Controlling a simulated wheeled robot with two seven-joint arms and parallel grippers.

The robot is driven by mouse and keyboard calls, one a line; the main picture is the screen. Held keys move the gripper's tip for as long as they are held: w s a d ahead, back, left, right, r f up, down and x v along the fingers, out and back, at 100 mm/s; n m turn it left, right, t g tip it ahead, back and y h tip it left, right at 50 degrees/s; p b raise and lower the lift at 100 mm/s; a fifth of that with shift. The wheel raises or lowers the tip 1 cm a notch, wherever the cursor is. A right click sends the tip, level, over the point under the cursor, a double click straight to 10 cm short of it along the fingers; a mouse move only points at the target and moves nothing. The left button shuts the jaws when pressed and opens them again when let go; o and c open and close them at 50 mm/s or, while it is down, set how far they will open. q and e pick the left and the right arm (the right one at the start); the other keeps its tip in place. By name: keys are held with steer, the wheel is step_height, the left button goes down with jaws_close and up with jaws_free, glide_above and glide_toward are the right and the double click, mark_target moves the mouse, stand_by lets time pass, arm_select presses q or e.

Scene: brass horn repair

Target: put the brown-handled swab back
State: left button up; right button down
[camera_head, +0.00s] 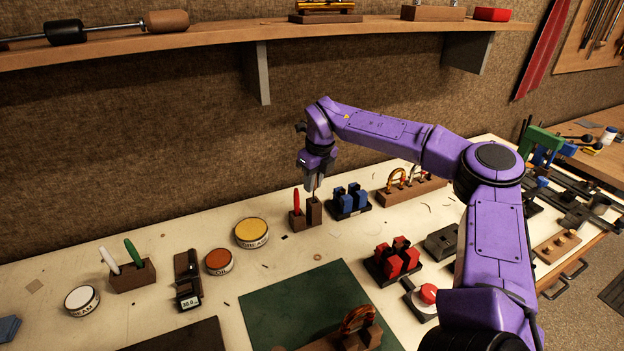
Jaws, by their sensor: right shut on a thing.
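My right gripper (315,185) points down above a small wooden holder (298,221) at the back of the bench. It is shut on the brown-handled swab (315,195), of which only a thin bit shows under the fingers. The swab is upright over the right, taller part of the holder. I cannot tell whether its lower end is inside the holder or just above it. A red-handled swab (296,201) stands in the left part of the holder. My left gripper is not in view.
Blue blocks on a dark stand (348,203) are close right of the holder. A yellow-topped tin (251,232) stands to its left. Another wooden holder (133,276) has white and green handles. A green mat (305,300) lies in front. A shelf (230,36) runs above.

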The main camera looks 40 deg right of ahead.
steer(key=shift+s+r, duration=0.1)
steer(key=shift+s, duration=0.05)
steer(key=c, duration=1.1)
jaws_free()
steer(key=shift+w+f, duration=0.2)
steer(key=shift+f, duration=0.05)
steer(key=shift+o, duration=0.2)
steer(key=shift+s, duration=0.1)
steer(key=shift+r, duration=0.2)
step_height(320, 180, up, 12)
steer(key=s+b, duration=0.1)
steer(key=s, duration=0.1)
steer(key=shift+s+d+f, duration=0.1)
steer(key=shift+s, duration=0.05)
